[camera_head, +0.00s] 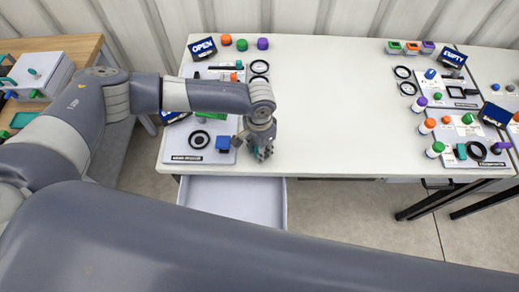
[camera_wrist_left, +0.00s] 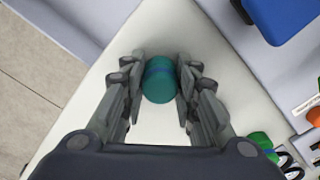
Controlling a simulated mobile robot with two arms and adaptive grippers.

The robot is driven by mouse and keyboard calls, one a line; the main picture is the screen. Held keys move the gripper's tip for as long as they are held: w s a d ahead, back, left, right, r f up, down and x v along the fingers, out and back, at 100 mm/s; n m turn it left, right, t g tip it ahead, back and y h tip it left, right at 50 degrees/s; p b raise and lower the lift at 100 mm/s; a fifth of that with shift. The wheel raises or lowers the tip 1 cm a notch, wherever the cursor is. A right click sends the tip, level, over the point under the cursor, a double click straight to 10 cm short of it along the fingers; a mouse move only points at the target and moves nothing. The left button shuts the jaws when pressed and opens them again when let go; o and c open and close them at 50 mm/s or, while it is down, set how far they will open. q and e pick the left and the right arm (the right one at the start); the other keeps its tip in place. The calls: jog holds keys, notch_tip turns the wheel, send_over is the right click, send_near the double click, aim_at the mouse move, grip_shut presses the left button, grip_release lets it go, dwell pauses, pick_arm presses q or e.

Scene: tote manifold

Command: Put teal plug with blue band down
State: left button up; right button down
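The teal plug with a blue band (camera_wrist_left: 159,80) is between the two fingers of my left gripper (camera_wrist_left: 160,82), which close on its sides. In the head view my left gripper (camera_head: 261,151) points down near the front edge of the white table (camera_head: 330,120), right of the left grey board. There the fingers mostly hide the plug. I cannot tell whether its underside touches the table. My right gripper is not in view.
A blue block (camera_head: 223,143) and a black ring (camera_head: 199,139) lie on the left board (camera_head: 180,154), beside my gripper. An open drawer (camera_head: 232,197) juts out below the table edge. Boards with several plugs stand at the right. The table's middle is clear.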

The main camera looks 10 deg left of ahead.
pick_arm(q)
grip_shut()
jog(key=shift+r+b, duration=0.35)
jog(key=shift+r, duration=0.5)
jog(key=shift+s+d+r+b, duration=0.2)
jog(key=shift+d+r+b, duration=0.05)
jog(key=shift+r, duration=0.15)
jog(key=shift+s+d+r+b, duration=0.2)
jog(key=shift+r, duration=0.2)
jog(key=s+d+r+b, duration=0.1)
jog(key=s+d+b, duration=0.2)
jog(key=s+d, duration=0.7)
jog(key=shift+d+r, duration=0.25)
jog(key=shift+d, duration=0.2)
